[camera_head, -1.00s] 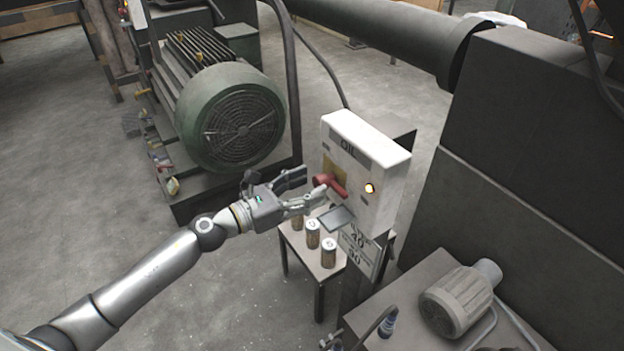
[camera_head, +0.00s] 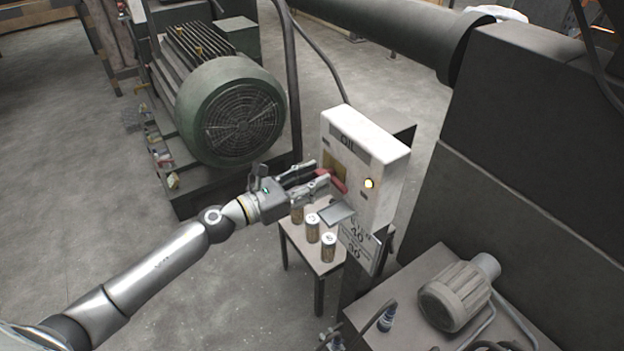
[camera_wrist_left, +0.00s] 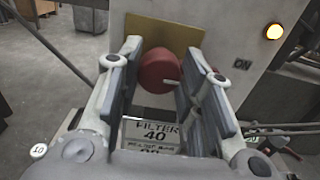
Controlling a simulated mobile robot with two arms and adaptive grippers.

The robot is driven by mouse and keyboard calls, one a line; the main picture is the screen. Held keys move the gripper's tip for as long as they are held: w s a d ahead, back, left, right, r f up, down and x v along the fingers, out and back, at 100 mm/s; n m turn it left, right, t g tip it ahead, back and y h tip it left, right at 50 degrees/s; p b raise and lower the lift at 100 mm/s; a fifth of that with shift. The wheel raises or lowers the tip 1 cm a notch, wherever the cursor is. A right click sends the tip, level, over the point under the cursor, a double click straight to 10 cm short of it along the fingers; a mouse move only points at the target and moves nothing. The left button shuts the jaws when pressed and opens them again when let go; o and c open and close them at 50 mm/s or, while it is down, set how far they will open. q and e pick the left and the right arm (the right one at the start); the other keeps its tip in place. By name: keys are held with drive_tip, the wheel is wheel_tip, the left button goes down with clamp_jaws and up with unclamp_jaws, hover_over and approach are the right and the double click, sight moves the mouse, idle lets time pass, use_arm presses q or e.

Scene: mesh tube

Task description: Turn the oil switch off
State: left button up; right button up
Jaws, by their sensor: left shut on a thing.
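The white oil switch box (camera_head: 378,165) stands upright right of centre, with a dark OIL label at its top. Its red switch handle (camera_head: 338,183) sits on a yellow plate (camera_head: 331,161). A lit lamp (camera_head: 369,184) is to the right of the handle. My left gripper (camera_head: 322,176) reaches the handle from the left. In the left wrist view the red handle (camera_wrist_left: 158,70) lies between the two fingers of my left gripper (camera_wrist_left: 160,72), which are shut on it. My right gripper is not in view.
A small table (camera_head: 300,262) with several cans stands below the box. A tilted grey plate (camera_head: 336,214) and a sign (camera_head: 360,247) are under the box front. A large green motor (camera_head: 232,110) stands behind my left arm. A grey motor (camera_head: 455,297) is at the lower right.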

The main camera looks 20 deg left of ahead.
use_arm(q)
drive_tip(key=shift+w+a+f+n+p, duration=0.1)
drive_tip(key=shift+n+p, duration=1.5)
drive_tip(key=shift+n, duration=2.9)
drive_tip(key=shift+w+a+f+n+p, duration=0.1)
drive_tip(key=shift+n+p, duration=1.5)
drive_tip(key=shift+n, duration=2.9)
drive_tip(key=shift+s, duration=0.1)
drive_tip(key=o, duration=1)
